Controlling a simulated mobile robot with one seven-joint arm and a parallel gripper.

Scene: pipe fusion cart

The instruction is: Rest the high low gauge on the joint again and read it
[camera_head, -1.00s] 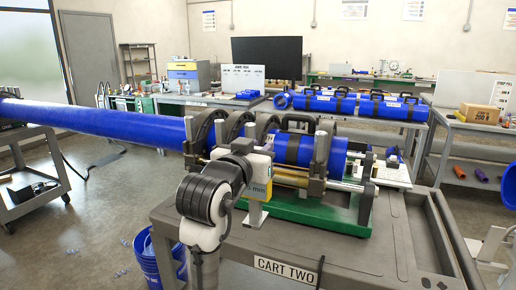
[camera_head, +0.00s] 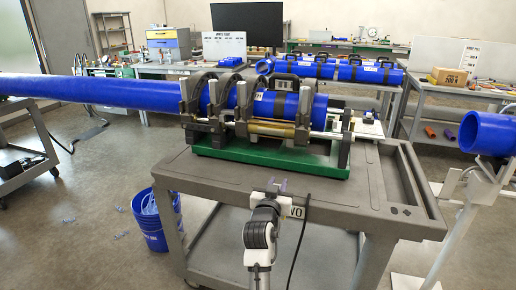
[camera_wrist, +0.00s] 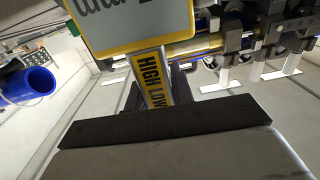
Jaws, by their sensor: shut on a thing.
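The high low gauge (camera_wrist: 150,78) is in my gripper (camera_wrist: 155,92) in the wrist view. It has a yellow HIGH LOW label on its stem and a yellow-edged display (camera_wrist: 130,25), cut off by the top edge so the reading cannot be made out. In the head view my gripper (camera_head: 277,187) is near the cart's front edge, low and apart from the pipes; the gauge is hard to make out there. The long blue pipe (camera_head: 90,89) and short blue pipe (camera_head: 312,106) sit in the fusion machine's clamps (camera_head: 215,105). The joint line between them is not clear.
The fusion machine's green base (camera_head: 270,163) stands on the grey cart (camera_head: 290,186), whose front top is bare. A blue bucket (camera_head: 158,218) stands on the floor at left. A blue pipe on a stand (camera_head: 487,134) is at right.

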